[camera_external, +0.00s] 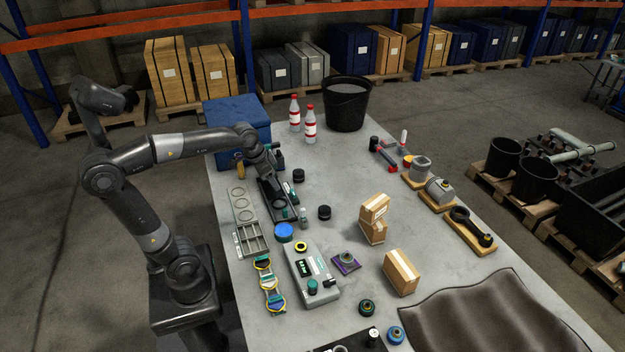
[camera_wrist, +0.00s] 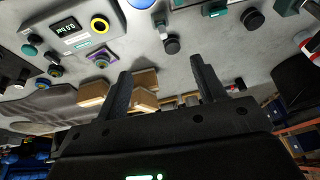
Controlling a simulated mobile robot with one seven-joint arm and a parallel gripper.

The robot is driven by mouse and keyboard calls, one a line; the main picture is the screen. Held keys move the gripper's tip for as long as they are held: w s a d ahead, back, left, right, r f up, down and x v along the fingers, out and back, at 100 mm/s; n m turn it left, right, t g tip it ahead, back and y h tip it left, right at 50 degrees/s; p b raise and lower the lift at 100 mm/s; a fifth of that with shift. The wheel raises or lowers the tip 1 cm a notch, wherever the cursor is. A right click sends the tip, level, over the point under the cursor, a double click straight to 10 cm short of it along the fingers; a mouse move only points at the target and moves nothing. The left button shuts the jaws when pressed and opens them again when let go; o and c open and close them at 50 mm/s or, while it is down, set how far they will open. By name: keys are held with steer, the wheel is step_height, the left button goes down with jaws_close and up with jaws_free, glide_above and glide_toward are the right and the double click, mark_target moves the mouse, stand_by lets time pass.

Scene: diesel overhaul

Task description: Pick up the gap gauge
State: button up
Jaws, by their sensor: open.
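I cannot tell for sure which thing is the gap gauge. A grey instrument (camera_external: 312,268) with a lit green display, a yellow ring and a teal knob lies on the near left of the table; it also shows at the upper left of the wrist view (camera_wrist: 75,38). A black tray (camera_external: 268,206) with small dark and teal parts lies below my gripper (camera_external: 270,164). In the wrist view my gripper (camera_wrist: 158,68) is open, its two fingers apart with nothing between them. My arm partly hides the tray's far end.
A black cylinder (camera_external: 324,212), a blue lid (camera_external: 284,232) and a grey divided tray (camera_external: 246,232) lie near the gripper. Cardboard boxes (camera_external: 401,272) stand mid-table. Bottles (camera_external: 310,127), a black bucket (camera_external: 346,104) and a blue bin (camera_external: 238,120) stand at the back.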

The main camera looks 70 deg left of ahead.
steer(key=w+a+g, duration=0.1)
steer(key=w+a, duration=0.8)
steer(key=a, duration=0.2)
steer(key=g, duration=0.2)
glide_toward(280, 158)
steer(key=shift+w+a+f+h, duration=0.1)
steer(key=shift+w+a+h, duration=0.1)
steer(key=shift+a, duration=0.35)
steer(key=shift+w+a+f+h, duration=0.1)
steer(key=shift+w+a+h, duration=0.1)
steer(key=shift+a, duration=0.35)
steer(key=f, duration=0.5)
steer(key=shift+w+a, duration=0.1)
steer(key=shift+a, duration=0.25)
steer(key=shift+w+f, duration=0.15)
steer(key=shift+f, duration=1.4)
steer(key=shift+w+f, duration=0.1)
steer(key=shift+f, duration=1.4)
steer(key=shift+c, duration=0.4)
